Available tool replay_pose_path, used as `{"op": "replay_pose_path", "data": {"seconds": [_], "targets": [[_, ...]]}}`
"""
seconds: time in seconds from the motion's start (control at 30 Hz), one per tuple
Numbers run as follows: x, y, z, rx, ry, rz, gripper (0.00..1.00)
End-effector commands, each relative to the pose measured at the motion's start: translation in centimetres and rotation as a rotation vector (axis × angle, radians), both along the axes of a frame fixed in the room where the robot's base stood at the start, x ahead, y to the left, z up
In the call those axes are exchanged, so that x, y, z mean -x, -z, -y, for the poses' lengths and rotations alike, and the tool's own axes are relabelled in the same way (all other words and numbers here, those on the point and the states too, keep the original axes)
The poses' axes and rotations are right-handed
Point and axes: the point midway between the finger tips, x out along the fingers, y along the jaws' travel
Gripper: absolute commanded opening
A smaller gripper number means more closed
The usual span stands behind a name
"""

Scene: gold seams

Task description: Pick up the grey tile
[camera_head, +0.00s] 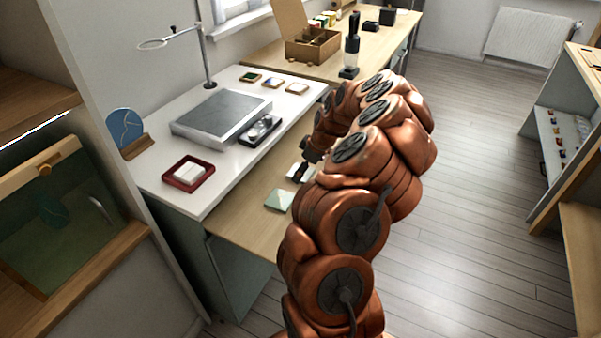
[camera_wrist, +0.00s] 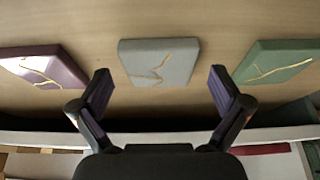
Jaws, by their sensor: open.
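The grey tile (camera_wrist: 158,62) lies flat on a wooden surface in the middle of the wrist view, with thin gold seams across it. In the head view a pale piece of it (camera_head: 293,170) shows beside my arm; the rest is hidden. My gripper (camera_wrist: 160,82) is open and empty. Its two dark fingers point toward the tile, one toward each side, and the tile's near edge lies about level with the fingertips in the picture. I cannot tell the height between them.
A purple tile (camera_wrist: 45,67) lies left of the grey one and a green tile (camera_wrist: 279,62) right, with gaps between. The green tile also shows in the head view (camera_head: 279,200). A white worktop (camera_head: 226,190) with a red-rimmed tray (camera_head: 175,184) stands alongside.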

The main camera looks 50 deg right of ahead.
Motion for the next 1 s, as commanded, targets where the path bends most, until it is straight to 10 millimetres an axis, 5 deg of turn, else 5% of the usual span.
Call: {"op": "replay_pose_path", "data": {"seconds": [0.27, 0.87, 1.0], "targets": [[-0.13, 0.24, -0.01, 0.001, 0.001, 0.002, 0.99], [-0.12, 0.22, -0.01, 0.001, 0.002, 0.001, 0.36], [-0.11, 0.21, -0.01, 0.001, 0.002, 0.002, 0.34]]}}
